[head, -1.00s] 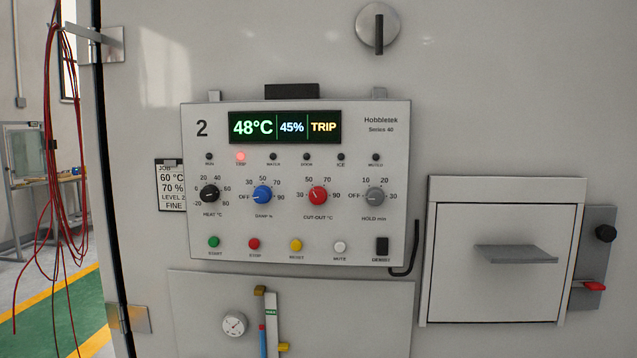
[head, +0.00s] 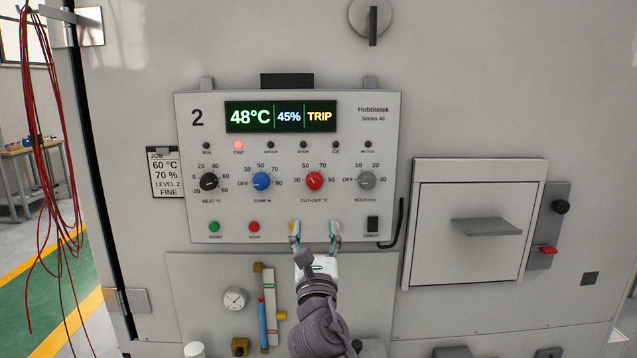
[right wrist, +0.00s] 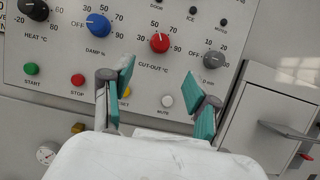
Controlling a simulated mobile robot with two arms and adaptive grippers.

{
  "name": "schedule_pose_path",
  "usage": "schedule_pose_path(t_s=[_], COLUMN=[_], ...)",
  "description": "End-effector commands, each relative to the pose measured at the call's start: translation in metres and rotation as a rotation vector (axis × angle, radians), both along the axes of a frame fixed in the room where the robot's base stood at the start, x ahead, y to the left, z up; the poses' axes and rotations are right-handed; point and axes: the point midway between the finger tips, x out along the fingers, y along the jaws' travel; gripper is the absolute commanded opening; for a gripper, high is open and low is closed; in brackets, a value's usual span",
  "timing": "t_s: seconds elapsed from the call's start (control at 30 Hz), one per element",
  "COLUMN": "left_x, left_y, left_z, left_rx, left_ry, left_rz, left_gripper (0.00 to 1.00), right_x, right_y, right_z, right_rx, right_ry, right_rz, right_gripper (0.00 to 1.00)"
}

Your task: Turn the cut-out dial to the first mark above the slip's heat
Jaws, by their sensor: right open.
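The red cut-out dial (head: 314,181) sits on the control panel (head: 385,115), with marks 30, 50, 70 and 90 around it. Its pointer seems to lean up and left, toward 50. It also shows in the right wrist view (right wrist: 159,43). The job slip (head: 165,172), clipped left of the panel, reads 60 °C, 70 %, level 2, fine. My right gripper (head: 316,232) is open and empty, below the dial at the button row. In the right wrist view its fingers (right wrist: 158,85) are spread below the dial, not touching it. My left gripper is out of view.
The display (head: 281,117) reads 48°C, 45%, TRIP; the red trip lamp (head: 238,145) is lit. The blue damp dial (head: 261,181) and grey hold dial (head: 366,180) flank the red dial. My fingers partly cover the yellow button. A hatch with a handle (head: 487,227) is at right.

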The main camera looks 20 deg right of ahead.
Motion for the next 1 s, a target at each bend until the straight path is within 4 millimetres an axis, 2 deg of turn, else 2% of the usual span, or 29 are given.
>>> schedule_pose_path(t_s=[0.17, 0.5, 0.63, 0.8, 1.0], left_x=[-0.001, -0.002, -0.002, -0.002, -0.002], left_y=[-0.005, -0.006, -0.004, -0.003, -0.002], left_z=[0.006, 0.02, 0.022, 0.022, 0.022], left_rx=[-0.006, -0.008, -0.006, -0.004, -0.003], left_ry=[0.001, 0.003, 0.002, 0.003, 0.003], left_rz=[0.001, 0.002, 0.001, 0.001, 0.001], left_gripper=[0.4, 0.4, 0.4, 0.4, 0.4], right_x=[0.015, 0.079, 0.099, 0.115, 0.121], right_y=[-0.005, -0.023, -0.028, -0.033, -0.035], right_z=[0.011, 0.038, 0.046, 0.051, 0.054], right_rx=[-0.008, -0.005, -0.005, -0.005, -0.004], right_ry=[-0.003, -0.001, 0.0, -0.001, -0.001], right_rz=[-0.007, -0.004, -0.003, -0.004, -0.002], right_gripper=[0.59, 0.59, 0.59, 0.59, 0.59])
